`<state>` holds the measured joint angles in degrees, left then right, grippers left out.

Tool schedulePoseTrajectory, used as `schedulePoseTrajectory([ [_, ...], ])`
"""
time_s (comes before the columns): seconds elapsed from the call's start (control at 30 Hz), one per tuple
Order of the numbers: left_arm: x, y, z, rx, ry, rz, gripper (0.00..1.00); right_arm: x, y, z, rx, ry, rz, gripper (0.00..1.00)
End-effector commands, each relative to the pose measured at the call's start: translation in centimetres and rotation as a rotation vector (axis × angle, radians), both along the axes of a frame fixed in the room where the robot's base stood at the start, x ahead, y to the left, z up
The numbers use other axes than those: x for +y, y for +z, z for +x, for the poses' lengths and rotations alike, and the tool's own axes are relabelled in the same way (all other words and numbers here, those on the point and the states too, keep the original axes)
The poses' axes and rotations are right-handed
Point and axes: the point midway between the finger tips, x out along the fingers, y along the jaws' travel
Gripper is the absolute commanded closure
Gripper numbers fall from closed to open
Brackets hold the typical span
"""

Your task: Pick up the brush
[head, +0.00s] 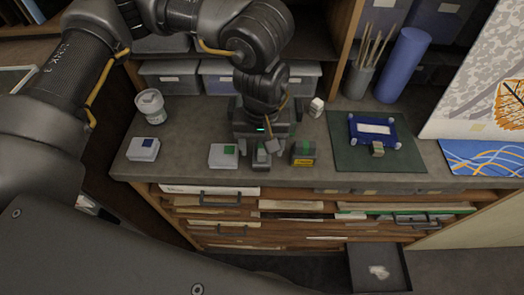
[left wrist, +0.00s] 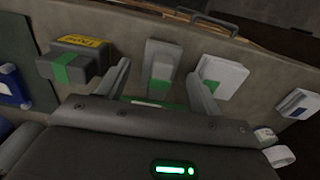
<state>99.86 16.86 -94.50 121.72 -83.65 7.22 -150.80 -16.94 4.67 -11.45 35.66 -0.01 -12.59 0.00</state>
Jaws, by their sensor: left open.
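Several thin wooden sticks (head: 371,48), which look like brush handles, stand in a grey cup (head: 358,82) at the back of the counter. I cannot make out bristles on them. My left gripper (head: 262,149) is well to the left of the cup, pointing down over the front of the counter. In the left wrist view its fingers (left wrist: 158,72) are apart. A grey block with a green band (left wrist: 161,60) shows between and beyond the fingertips; I cannot tell how far below it is. It also shows in the head view (head: 262,160). My right gripper is not seen.
A white-and-green box (head: 221,158) and a dark green-banded box (head: 303,155) flank the gripper. A lidded tub (head: 150,106) and a white-and-blue box (head: 142,150) are left. A blue roll (head: 402,65) stands beside the cup. A blue frame (head: 354,128) lies on a green mat (head: 345,158).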

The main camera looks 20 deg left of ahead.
Motion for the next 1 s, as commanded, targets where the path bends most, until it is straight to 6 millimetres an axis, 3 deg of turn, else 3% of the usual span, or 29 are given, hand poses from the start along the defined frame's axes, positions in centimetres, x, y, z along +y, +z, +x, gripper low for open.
schedulePoseTrajectory([
  [0.03,-0.1,-0.3,-0.2,0.005,0.0,0.001,0.35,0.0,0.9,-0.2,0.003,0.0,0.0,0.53],
  [0.2,-0.1,-2.3,0.0,0.001,0.001,0.0,0.35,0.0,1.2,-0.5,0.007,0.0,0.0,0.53],
  [0.47,-0.1,-2.7,0.0,-0.001,0.0,0.0,0.35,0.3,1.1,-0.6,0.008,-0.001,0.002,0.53],
  [0.83,-0.1,-2.6,0.0,-0.001,0.0,-0.001,0.83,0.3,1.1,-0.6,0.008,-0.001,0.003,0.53],
  [1.0,-0.1,-2.6,0.0,-0.001,0.001,-0.001,0.83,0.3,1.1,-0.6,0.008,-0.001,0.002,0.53],
])
